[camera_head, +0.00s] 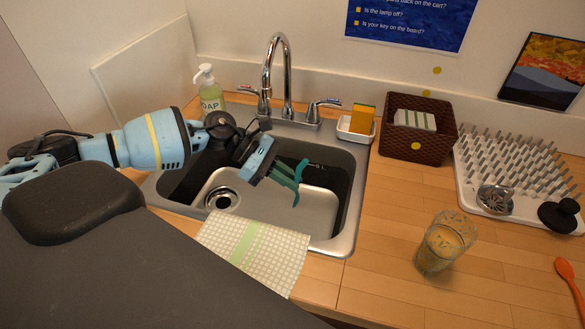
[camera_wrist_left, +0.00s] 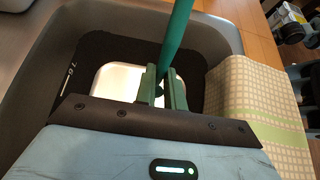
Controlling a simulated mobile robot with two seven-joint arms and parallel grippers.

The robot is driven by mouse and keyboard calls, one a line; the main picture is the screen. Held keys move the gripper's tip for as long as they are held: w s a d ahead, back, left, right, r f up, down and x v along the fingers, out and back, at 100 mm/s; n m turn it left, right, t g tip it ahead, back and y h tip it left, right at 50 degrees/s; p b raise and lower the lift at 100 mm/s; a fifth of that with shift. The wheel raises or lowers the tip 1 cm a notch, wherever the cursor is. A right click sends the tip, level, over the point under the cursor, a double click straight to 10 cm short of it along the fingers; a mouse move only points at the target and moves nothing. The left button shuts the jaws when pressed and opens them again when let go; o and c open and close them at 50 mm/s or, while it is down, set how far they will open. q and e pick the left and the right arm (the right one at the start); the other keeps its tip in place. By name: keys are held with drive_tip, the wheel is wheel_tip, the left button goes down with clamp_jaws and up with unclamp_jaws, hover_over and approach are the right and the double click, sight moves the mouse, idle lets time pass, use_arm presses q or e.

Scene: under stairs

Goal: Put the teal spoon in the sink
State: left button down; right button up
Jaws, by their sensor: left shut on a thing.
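The metal sink (camera_head: 340,215) is set into the wooden counter, with its drain at the left of the basin. My left gripper (camera_head: 290,177) is over the basin, its green fingers shut on the teal spoon (camera_head: 301,170). In the left wrist view the spoon (camera_wrist_left: 179,35) stands between the fingertips (camera_wrist_left: 163,88), and a long thin part of it runs up out of the picture. The spoon's far end is out of that view. In the head view it appears above the basin floor; the exact gap is unclear. My right gripper is not in view.
A faucet (camera_head: 286,75) and soap bottle (camera_head: 210,92) stand behind the sink. A checked cloth (camera_head: 265,250) hangs over its front edge. Right of it are a sponge holder (camera_head: 355,130), a brown basket (camera_head: 437,148), a drying rack (camera_head: 515,165), a glass (camera_head: 446,243) and an orange spoon (camera_head: 570,280).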

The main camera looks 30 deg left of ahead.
use_arm(q)
wheel_tip(320, 180, down, 7)
drive_tip(key=b, duration=0.3)
drive_tip(key=shift+r, duration=0.15)
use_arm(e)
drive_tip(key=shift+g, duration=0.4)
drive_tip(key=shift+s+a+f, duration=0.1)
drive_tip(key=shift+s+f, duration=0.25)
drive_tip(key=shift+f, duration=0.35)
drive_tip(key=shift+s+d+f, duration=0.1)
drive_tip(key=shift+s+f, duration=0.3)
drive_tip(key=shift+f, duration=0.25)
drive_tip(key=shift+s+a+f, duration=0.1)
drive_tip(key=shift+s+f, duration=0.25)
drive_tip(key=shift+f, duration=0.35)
use_arm(q)
drive_tip(key=c, duration=1.6)
unclamp_jaws()
drive_tip(key=shift+o, duration=1)
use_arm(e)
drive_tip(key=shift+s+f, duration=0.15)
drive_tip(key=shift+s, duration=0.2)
use_arm(q)
drive_tip(key=shift+o, duration=1.2)
drive_tip(key=o, duration=0.5)
drive_tip(key=shift+o, duration=0.2)
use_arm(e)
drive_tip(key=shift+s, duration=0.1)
